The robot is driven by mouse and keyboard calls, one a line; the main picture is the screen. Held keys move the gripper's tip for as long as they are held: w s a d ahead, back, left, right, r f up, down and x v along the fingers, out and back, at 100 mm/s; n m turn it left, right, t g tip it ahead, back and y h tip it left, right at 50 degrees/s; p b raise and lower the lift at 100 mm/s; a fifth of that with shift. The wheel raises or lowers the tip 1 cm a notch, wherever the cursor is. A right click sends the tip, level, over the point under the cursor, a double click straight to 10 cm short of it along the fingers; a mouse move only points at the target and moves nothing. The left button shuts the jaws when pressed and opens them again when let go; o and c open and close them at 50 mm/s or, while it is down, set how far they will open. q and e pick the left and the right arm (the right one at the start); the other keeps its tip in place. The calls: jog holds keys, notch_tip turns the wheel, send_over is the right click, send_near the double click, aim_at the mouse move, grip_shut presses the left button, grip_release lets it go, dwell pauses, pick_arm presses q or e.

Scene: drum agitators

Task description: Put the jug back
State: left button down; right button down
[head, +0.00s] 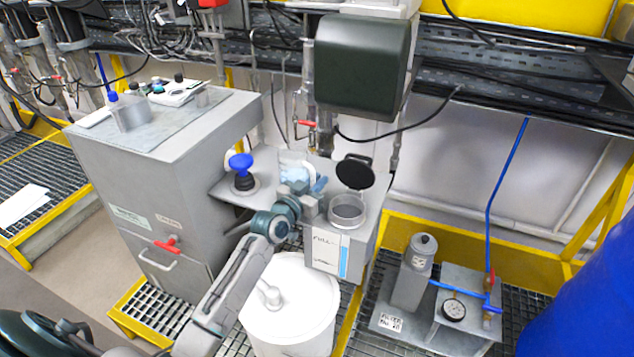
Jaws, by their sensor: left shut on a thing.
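The grip point is small and partly hidden by the jaws. I cannot tell whether the jug touches the box top. My right gripper is not in view.
A white lidded drum (290,318) stands below my arm. A blue-knobbed fitting (241,166) and a grey cabinet (150,180) are left. A filter stand (410,280) is right.

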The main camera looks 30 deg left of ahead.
pick_arm(q)
jog(key=c, duration=1.5)
grip_release()
jog(key=shift+f, duration=0.1)
jog(key=s, duration=0.4)
jog(key=s+a+p, duration=0.1)
jog(key=s, duration=0.7)
jog(key=shift+a, duration=0.3)
